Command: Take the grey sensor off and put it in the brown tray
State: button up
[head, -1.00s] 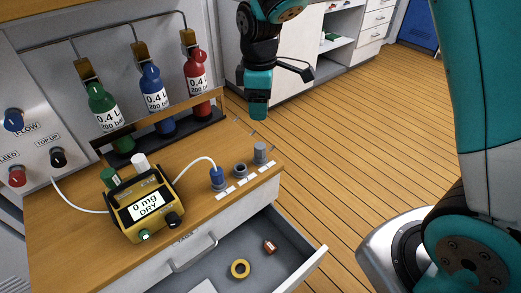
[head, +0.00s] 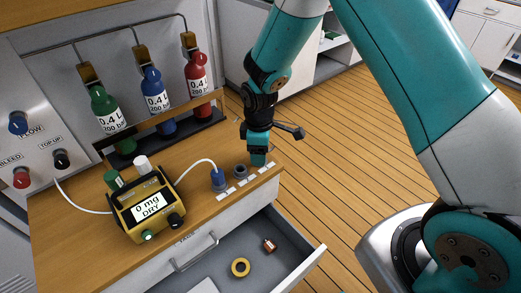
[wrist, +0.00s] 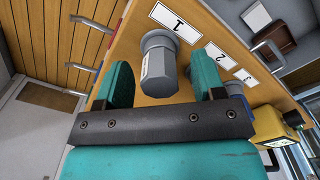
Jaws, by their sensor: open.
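The grey sensor (wrist: 158,66), a stubby cylinder with a hex body and a pale label, stands on the bench beside the label marked 1 in the wrist view. In the head view my gripper hides it. My gripper (head: 258,160) is low over the right end of the bench, pointing down. Its two teal fingers are apart, one on either side of the sensor in the wrist view; I cannot tell whether they touch it.
The yellow meter (head: 146,207) reads 0 mg DRY. Gas bottles stand behind.

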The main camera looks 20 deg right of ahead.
jog(key=c, duration=1)
jog(key=shift+r, duration=0.1)
